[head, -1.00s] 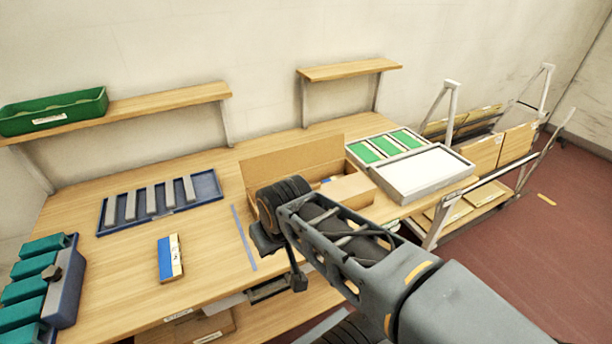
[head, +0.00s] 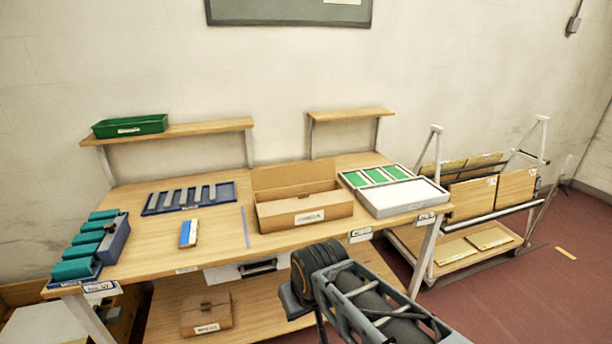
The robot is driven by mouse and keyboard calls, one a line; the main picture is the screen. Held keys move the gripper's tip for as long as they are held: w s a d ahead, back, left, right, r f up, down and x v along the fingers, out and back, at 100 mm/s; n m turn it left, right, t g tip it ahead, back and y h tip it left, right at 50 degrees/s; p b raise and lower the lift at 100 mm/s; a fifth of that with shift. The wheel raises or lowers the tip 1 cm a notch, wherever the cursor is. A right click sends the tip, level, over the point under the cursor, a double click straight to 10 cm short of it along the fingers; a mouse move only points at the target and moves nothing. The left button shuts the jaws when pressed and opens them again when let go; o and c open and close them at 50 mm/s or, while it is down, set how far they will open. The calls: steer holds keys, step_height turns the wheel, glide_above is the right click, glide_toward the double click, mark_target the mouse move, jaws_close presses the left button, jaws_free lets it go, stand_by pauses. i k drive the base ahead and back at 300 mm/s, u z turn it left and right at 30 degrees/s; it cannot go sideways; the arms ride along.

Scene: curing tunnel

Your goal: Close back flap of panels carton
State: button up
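An open brown carton (head: 305,212) with a label on its front stands on the wooden workbench, right of a blue tape line. Its back flap (head: 293,176) stands up along the far side. The front of the carton is in full view; its inside shows only partly. My arm comes in from the bottom right, in front of the bench. My gripper (head: 292,301) is at the arm's dark end, below and in front of the carton and apart from it. Its fingers are mostly hidden, so its opening cannot be made out.
A grey tray with green panels (head: 405,197) stands close right of the carton. A blue tray of grey bars (head: 188,199), a blue-and-white box (head: 188,234) and a teal-block rack (head: 90,250) lie left. A trolley (head: 470,230) stands right. A small carton (head: 207,314) sits below.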

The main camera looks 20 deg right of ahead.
mark_target(293, 175)
steer(key=z, duration=0.85)
steer(key=i, duration=1.25)
steer(key=u, duration=0.2)
